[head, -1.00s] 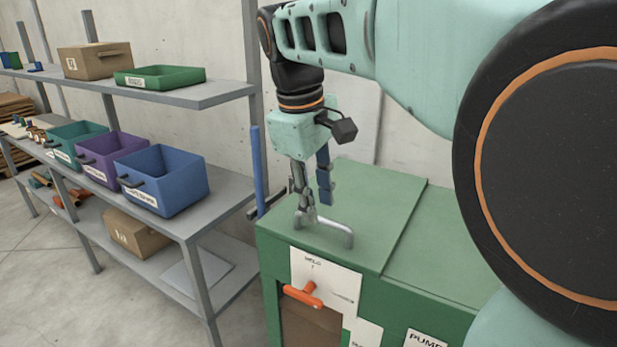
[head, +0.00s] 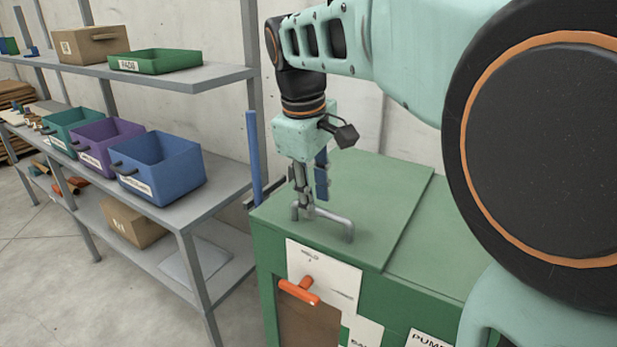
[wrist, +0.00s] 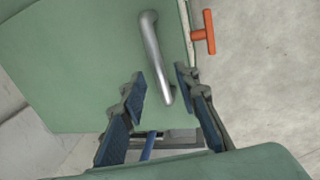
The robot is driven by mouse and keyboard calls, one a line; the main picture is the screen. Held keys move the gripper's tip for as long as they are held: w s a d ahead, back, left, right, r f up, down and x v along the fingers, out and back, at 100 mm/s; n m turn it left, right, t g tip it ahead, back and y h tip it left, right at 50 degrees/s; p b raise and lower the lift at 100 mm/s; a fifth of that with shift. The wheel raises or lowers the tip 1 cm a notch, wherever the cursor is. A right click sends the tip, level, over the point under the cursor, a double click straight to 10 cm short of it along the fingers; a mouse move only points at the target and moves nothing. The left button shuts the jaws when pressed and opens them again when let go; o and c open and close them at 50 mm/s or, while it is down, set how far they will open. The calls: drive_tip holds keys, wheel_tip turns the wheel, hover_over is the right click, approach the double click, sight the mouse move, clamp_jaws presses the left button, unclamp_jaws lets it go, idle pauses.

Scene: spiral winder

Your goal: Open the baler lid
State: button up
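The baler lid (head: 375,190) is the flat green panel on top of the green cabinet, lying closed. It also shows in the wrist view (wrist: 75,60). A grey bar handle (head: 335,217) stands on the lid near its front edge; it also shows in the wrist view (wrist: 152,50). My gripper (head: 303,208) points down at the left end of the handle. In the wrist view my gripper (wrist: 162,80) is open, with blue-padded fingers on either side of the handle's lower end. A gap shows beside the bar; I cannot tell whether either finger touches it.
An orange T-handle (head: 299,291) sits on a white label plate on the cabinet front; it also shows in the wrist view (wrist: 207,32). A grey shelf (head: 205,205) with a blue bin (head: 160,180) and other bins stands at left. A blue post (head: 254,155) rises between shelf and cabinet.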

drive_tip(key=shift+w+d+f, duration=0.1)
drive_tip(key=shift+f, duration=0.55)
clamp_jaws()
